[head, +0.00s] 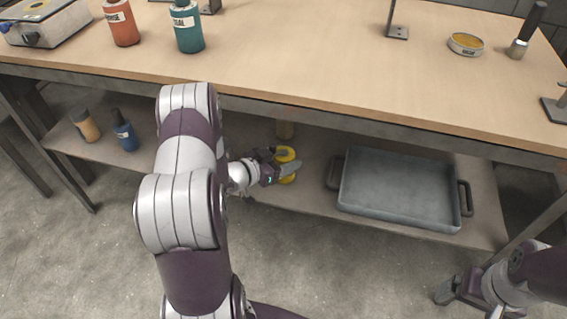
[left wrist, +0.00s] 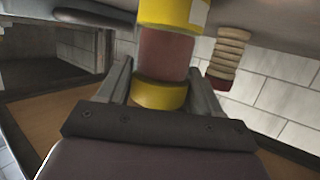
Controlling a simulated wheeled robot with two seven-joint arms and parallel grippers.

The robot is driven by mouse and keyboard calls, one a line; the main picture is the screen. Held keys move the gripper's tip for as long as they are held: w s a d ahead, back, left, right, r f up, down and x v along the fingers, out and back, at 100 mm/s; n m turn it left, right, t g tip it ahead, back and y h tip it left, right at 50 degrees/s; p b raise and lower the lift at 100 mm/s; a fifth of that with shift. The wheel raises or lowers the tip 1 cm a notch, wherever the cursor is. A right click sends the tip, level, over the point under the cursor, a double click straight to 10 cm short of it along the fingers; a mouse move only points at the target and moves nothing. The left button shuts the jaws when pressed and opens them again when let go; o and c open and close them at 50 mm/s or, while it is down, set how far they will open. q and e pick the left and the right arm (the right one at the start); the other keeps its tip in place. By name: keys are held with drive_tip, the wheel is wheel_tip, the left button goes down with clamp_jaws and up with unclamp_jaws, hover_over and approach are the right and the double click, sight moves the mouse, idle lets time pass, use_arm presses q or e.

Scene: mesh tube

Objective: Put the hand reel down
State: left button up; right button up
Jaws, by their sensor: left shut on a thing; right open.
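The hand reel (head: 287,154) has yellow ends and shows at the lower shelf, left of the grey tray. In the left wrist view the reel (left wrist: 165,52) shows a reddish-brown core between its yellow ends. My left gripper (head: 281,168) is shut on it, with one finger on each side. The reel's far end is close to the grey shelf surface; I cannot tell whether it touches. My right gripper (head: 447,291) is open and empty at the lower right, over the floor, away from the reel.
The grey tray (head: 400,190) on the lower shelf (head: 318,178) looks empty. A tan ribbed object (left wrist: 230,55) stands close behind the reel. Orange (head: 86,126) and blue (head: 125,132) bottles stand at the shelf's left. The bench top (head: 300,50) overhangs the shelf's back.

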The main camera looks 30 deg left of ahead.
use_arm(q)
drive_tip(key=shift+r, duration=0.15)
drive_tip(key=o, duration=1.2)
drive_tip(key=shift+f, duration=0.2)
drive_tip(key=shift+o, duration=0.2)
